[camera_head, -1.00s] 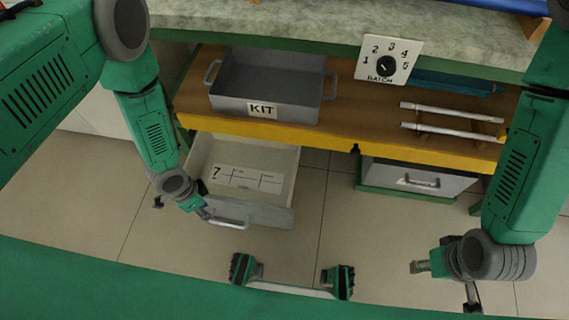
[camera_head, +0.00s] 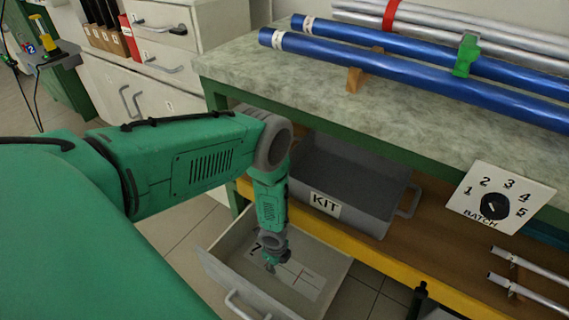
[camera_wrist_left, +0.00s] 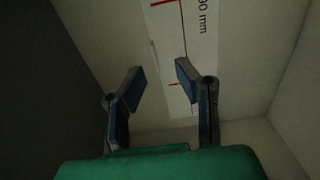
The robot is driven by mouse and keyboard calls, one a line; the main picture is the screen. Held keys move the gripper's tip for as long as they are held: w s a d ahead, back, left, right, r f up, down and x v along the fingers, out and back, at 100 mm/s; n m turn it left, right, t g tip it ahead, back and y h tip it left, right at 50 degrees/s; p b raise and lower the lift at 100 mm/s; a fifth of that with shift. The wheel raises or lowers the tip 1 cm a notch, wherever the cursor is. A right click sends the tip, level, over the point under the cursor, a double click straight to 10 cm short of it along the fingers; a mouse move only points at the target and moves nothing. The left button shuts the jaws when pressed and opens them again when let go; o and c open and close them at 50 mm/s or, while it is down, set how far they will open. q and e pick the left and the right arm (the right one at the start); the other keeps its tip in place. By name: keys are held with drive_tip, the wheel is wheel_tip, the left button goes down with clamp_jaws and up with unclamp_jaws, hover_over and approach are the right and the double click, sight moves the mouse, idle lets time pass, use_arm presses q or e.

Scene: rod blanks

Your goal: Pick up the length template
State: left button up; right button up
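The length template (camera_head: 302,279) is a flat white strip with red marks, lying on the floor of the open drawer. In the left wrist view the template (camera_wrist_left: 186,42) shows red lines and "90 mm" print; its top end is cut off by the frame. My left gripper (camera_head: 271,266) reaches down into the drawer, over the template's left part in the head view. In the wrist view the left gripper (camera_wrist_left: 160,77) is open, its fingertips apart with nothing between them. The right fingertip overlaps the strip's near part; whether they touch I cannot tell. My right gripper is not in view.
The open drawer (camera_head: 222,281) has pale walls and a front handle. Blue tubes (camera_head: 420,77) lie on the bench top. Cabinets stand at back left.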

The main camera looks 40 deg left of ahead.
sight(277, 275)
use_arm(q)
drive_tip(key=shift+f, duration=0.7)
drive_tip(key=shift+s+d+f+b, duration=0.1)
drive_tip(key=shift+d+f+b, duration=0.25)
drive_tip(key=shift+f+b, duration=0.1)
drive_tip(key=f, duration=0.1)
drive_tip(key=f+b, duration=0.2)
drive_tip(key=shift+s+d+f, duration=0.1)
drive_tip(key=shift+s+f, duration=0.15)
drive_tip(key=shift+f, duration=0.3)
drive_tip(key=shift+a, duration=0.2)
drive_tip(key=shift+d+r, duration=0.1)
clamp_jaws()
drive_tip(key=shift+d, duration=0.1)
